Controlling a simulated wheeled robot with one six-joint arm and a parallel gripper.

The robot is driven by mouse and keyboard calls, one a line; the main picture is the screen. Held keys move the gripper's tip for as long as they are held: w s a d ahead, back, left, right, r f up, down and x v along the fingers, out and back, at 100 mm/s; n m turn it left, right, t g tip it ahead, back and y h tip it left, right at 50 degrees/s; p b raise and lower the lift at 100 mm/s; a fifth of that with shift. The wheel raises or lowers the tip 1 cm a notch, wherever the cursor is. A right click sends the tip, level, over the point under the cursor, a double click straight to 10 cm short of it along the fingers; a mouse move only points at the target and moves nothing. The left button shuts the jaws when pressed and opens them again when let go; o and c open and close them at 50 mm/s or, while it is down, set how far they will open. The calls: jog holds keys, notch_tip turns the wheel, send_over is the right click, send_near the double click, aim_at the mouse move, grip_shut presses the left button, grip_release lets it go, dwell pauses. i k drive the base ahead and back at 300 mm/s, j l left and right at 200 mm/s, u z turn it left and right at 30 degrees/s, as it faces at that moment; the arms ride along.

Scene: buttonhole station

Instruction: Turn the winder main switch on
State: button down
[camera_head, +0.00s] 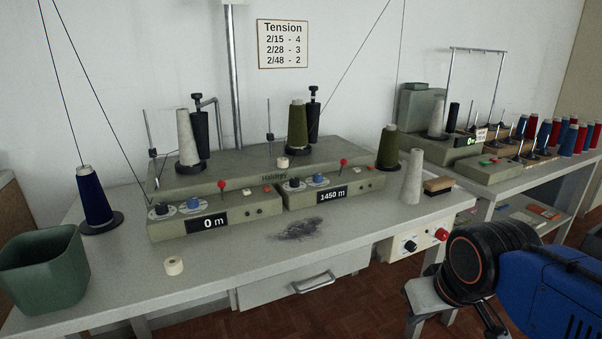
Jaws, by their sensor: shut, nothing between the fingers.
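A pale control box (412,244) is fixed under the right front edge of the winder table. On its front is a dark round switch knob (410,246) with small marks around it; its exact setting is too small to read. A red mushroom button (441,235) sits at the box's right end. My gripper (424,298) is low in front of the table, below and slightly right of the knob, apart from the box. It is shut and empty, partly hidden by my wrist. The winder (270,170) stands on the table, its displays reading 0 m and 1450 m.
The winder table (330,235) carries a green bin (45,270), a navy cone (95,200), a white roll (173,265) and a grey cone (412,178). A drawer handle (314,284) juts out left of the box. A second table (490,185) with several cones stands right.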

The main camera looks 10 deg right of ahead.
aim_at(441, 235)
jog(key=z, duration=0.8)
